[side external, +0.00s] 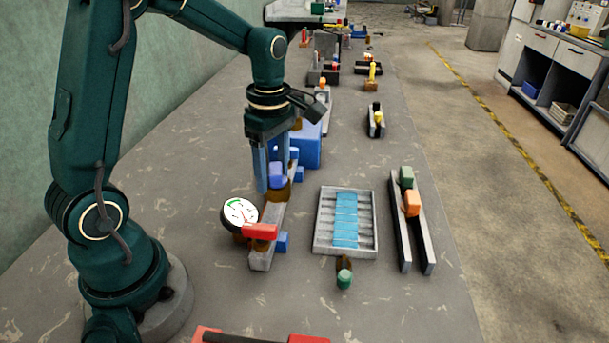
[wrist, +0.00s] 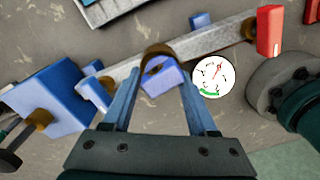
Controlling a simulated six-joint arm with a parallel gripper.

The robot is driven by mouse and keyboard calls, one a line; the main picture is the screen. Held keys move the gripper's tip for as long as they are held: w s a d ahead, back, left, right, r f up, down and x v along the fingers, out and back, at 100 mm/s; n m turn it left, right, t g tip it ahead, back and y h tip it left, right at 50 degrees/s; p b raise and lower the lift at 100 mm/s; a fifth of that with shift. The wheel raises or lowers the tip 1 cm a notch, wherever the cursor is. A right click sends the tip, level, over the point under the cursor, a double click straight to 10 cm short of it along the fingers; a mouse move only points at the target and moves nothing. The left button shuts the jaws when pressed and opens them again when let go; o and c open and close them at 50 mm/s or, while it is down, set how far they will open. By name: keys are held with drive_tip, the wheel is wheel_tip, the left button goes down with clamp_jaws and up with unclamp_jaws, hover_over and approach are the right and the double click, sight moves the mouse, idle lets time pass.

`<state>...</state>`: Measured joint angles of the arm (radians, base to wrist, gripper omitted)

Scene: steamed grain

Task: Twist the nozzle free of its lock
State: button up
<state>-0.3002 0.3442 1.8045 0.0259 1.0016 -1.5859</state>
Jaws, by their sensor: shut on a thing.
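The nozzle appears to be the purple-blue block (wrist: 164,82), which sits by a brown round collar (wrist: 157,53) on a grey bar (wrist: 208,42) in the wrist view. The block also shows in the side external view (side external: 277,172), low above the bar (side external: 261,260). My gripper (side external: 271,184) points down with its two blue fingers around the block. In the wrist view my gripper (wrist: 161,84) has a finger on each side of the block and is shut on it. The collar is partly hidden behind the block.
A white dial gauge (side external: 240,213) and a red block (side external: 260,231) stand close at the bar's near end. A large blue box (side external: 308,150) stands behind.

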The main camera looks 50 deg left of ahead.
drive_tip(key=shift+w+d+n, duration=0.3)
drive_tip(key=shift+w+d, duration=0.05)
drive_tip(key=shift+d, duration=0.1)
drive_tip(key=shift+o, duration=0.2)
drive_tip(key=n, duration=0.3)
drive_tip(key=shift+s+n, duration=0.1)
drive_tip(key=shift+n, duration=0.2)
drive_tip(key=shift+s+d+n, duration=0.1)
drive_tip(key=shift+s+n, duration=0.15)
drive_tip(key=shift+n, duration=0.95)
drive_tip(key=shift+d+m, duration=0.1)
drive_tip(key=shift+m, duration=1.2)
drive_tip(key=o, duration=1.4)
